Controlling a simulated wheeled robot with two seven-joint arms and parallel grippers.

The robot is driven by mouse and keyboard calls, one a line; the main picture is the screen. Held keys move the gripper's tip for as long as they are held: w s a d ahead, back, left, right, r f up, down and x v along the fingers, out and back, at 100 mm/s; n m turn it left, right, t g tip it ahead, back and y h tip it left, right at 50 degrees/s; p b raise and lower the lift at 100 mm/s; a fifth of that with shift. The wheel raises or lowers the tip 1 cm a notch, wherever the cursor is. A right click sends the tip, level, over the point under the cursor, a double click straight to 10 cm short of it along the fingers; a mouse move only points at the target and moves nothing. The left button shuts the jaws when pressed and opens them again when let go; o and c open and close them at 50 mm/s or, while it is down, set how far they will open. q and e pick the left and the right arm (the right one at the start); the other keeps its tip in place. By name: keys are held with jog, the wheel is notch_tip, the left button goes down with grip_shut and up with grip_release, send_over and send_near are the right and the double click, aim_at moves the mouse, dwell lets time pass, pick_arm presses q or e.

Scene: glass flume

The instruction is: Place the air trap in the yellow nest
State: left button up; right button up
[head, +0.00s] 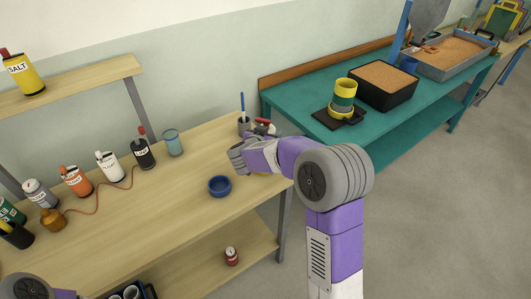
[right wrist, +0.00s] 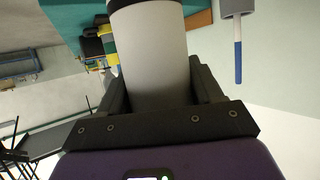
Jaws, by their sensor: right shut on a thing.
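In the head view only a small white, red and dark patch shows there. On the teal table a yellow ring (head: 340,112) sits on a black base, which looks like the yellow nest. A yellow and green cylinder (head: 344,92) stands at it. My left gripper is out of view.
A grey cup (head: 244,129) with a blue rod stands close by my right gripper. A blue bowl (head: 220,186), a blue glass (head: 173,142) and several bottles stand on the wooden bench (head: 190,215). A black sand tray (head: 384,88) stands right of the nest. The teal table's front left is clear.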

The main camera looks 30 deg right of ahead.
notch_tip(320, 180, down, 6)
jog(key=b, duration=0.2)
jog(key=shift+b, duration=0.35)
jog(key=shift+w+r, duration=0.1)
jog(key=shift+r, duration=0.05)
jog(key=o, duration=1.2)
jog(key=shift+f, duration=0.2)
jog(key=shift+o, duration=0.2)
